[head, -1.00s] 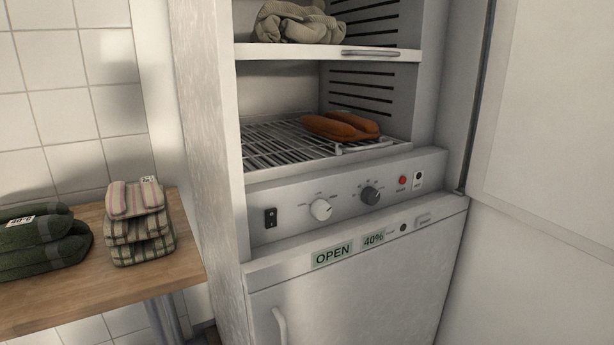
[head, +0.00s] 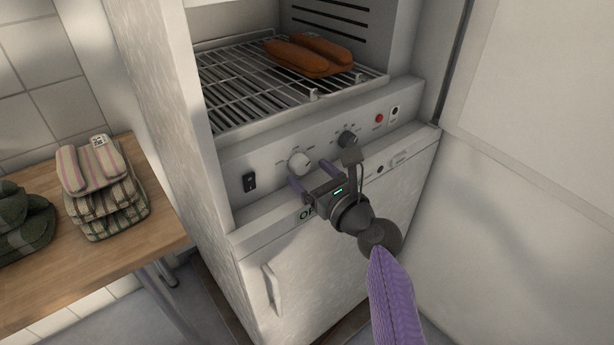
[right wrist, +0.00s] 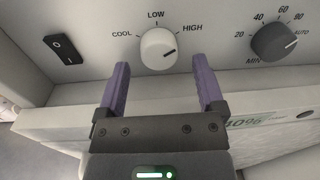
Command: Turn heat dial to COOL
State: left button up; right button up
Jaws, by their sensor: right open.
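The heat dial is a white round knob (head: 299,162) on the drying cabinet's control panel. In the right wrist view the white knob (right wrist: 158,46) sits below the labels COOL, LOW and HIGH, and its dark pointer mark points right, on the HIGH side. My right gripper (head: 307,172) is open, with purple fingers pointing at the panel. In the right wrist view its fingertips (right wrist: 160,64) are spread to either side of the knob, just below it, and nothing is between them. My left gripper is not in view.
A dark timer dial (head: 347,139) is right of the heat dial, and a black rocker switch (head: 249,181) is left. A red button (head: 379,118) is further right. Orange items lie on the wire rack (head: 235,92) above. A wooden table (head: 100,262) with folded cloths stands left.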

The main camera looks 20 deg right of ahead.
jog(key=shift+w+a, duration=0.2)
jog(key=shift+w, duration=0.3)
jog(key=shift+c, duration=0.7)
jog(key=c, duration=0.5)
grip_shut()
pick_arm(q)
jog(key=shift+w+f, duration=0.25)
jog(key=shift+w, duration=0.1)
